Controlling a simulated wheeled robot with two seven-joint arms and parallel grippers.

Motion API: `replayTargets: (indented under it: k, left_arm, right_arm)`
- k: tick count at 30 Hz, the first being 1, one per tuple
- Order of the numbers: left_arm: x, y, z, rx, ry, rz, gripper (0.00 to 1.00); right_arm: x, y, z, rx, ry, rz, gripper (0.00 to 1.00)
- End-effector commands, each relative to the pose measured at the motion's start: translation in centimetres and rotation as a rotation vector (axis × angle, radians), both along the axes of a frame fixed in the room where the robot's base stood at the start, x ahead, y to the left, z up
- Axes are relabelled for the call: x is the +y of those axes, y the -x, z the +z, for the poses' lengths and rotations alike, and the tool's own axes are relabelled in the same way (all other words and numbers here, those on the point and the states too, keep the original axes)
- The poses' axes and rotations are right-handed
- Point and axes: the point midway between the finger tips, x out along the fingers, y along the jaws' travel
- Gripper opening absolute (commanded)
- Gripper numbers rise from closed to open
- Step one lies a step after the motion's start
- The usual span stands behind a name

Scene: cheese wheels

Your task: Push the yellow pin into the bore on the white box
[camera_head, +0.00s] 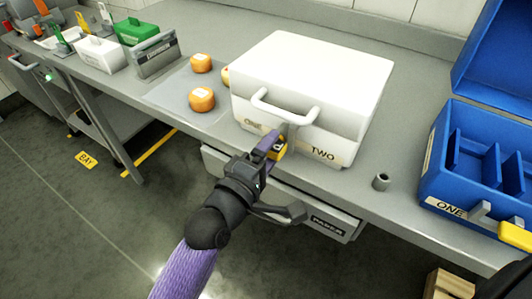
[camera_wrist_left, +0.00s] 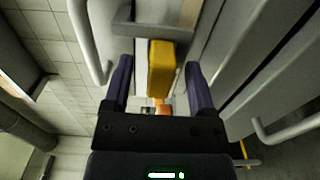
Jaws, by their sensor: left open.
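The white box (camera_head: 325,75) stands on the grey bench, with its lid down and a white handle on its front. Its front carries the words ONE and TWO. The yellow pin (camera_head: 281,152) is at the box front between these words, partly hidden by my left gripper (camera_head: 273,146). In the left wrist view the yellow pin (camera_wrist_left: 161,70) lies between the two open fingers of my left gripper (camera_wrist_left: 159,75), with a gap on each side. A grey metal piece (camera_wrist_left: 150,31) is just beyond the pin. The bore itself is hidden. My right gripper is not in view.
Orange cheese wheels (camera_head: 202,99) sit left of the box. A small grey cup-like piece (camera_head: 381,181) stands to its right, before an open blue box (camera_head: 475,165). A drawer (camera_head: 325,215) is under the bench edge. Smaller boxes (camera_head: 97,53) stand far left.

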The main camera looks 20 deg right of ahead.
Motion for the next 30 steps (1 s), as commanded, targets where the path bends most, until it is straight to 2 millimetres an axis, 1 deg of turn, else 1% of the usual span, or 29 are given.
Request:
replayTargets:
  k: [2, 5, 9, 12, 15, 22, 30]
  left_arm:
    - [0.5, 0.3, 0.0, 0.000, -0.002, 0.001, 0.72]
    - [2.1, 1.6, 0.2, 0.000, -0.004, 0.001, 0.72]
    - [5.0, 3.9, 0.2, 0.000, -0.005, 0.001, 0.72]
    - [6.6, 5.2, 0.1, 0.001, -0.003, 0.000, 0.72]
    - [7.5, 5.9, 0.0, 0.002, -0.002, 0.000, 0.72]
    - [7.8, 6.1, 0.0, -0.001, 0.001, 0.000, 0.72]
    - [7.8, 6.1, 0.0, 0.000, 0.000, 0.000, 0.72]
  right_arm:
    - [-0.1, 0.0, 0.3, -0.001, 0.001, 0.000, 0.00]
    - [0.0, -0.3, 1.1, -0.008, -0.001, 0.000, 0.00]
    - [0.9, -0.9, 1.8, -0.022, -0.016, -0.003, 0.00]
    - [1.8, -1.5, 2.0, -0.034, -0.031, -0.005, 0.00]
    - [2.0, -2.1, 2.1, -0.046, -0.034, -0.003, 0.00]
    - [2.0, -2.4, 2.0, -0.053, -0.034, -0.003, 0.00]
    - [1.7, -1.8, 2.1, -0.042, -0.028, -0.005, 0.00]
